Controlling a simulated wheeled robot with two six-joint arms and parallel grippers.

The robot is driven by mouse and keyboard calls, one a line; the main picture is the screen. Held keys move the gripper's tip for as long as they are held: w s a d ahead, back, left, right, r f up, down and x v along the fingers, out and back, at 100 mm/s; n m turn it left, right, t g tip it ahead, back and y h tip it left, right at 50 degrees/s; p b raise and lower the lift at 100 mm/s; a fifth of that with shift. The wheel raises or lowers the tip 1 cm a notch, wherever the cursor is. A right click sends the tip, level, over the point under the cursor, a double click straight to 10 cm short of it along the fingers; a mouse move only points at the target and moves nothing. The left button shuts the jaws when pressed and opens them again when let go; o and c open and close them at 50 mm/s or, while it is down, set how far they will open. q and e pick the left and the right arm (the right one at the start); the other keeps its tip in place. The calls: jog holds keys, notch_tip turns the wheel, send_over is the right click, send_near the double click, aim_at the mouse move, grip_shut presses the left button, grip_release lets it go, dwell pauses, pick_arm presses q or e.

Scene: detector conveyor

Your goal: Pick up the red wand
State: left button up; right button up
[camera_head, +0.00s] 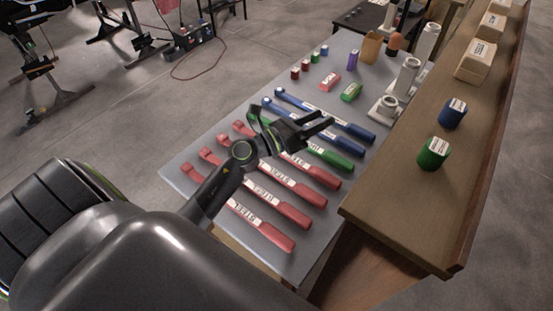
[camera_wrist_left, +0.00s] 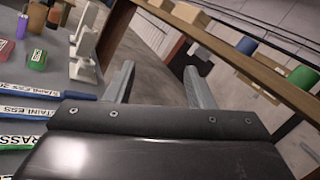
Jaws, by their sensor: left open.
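Several red wands lie side by side on the grey table in the head view; the nearest red wand (camera_head: 272,235) is at the table's front, with another red wand (camera_head: 290,210) behind it. My left gripper (camera_head: 330,126) is open and empty, above the table over the green wand (camera_head: 335,158) and blue wands (camera_head: 350,127). My left arm hides parts of the red wands. In the left wrist view the open fingers (camera_wrist_left: 157,88) have nothing between them. My right gripper is not in view.
A wooden shelf (camera_head: 400,215) runs along the right, holding a green canister (camera_head: 433,153), a blue canister (camera_head: 453,113) and pale boxes (camera_head: 475,62). Small blocks, white fixtures (camera_head: 408,80) and a tan container (camera_head: 371,47) stand at the table's far end.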

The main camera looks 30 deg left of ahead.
pick_arm(q)
jog(key=w+d+f+m+g+h, duration=0.1)
jog(key=d+f+m+g+h, duration=0.1)
jog(key=d+f+m+g, duration=0.45)
jog(key=m+g+y+b, duration=1.1)
jog(key=m+y+b, duration=0.1)
jog(key=b, duration=0.1)
send_over(275, 172)
jog(key=f, duration=1.6)
jog(key=shift+s+d+f, duration=0.2)
jog(key=shift+f, duration=0.15)
notch_tip(275, 172, down, 4)
jog(key=shift+w+a+r+b, duration=0.15)
jog(key=shift+r+b, duration=0.1)
jog(key=shift+b, duration=0.95)
jog(key=shift+f, duration=0.3)
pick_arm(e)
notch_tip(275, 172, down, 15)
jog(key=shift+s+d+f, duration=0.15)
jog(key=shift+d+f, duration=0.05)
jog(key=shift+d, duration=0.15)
pick_arm(q)
jog(key=shift+c, duration=0.4)
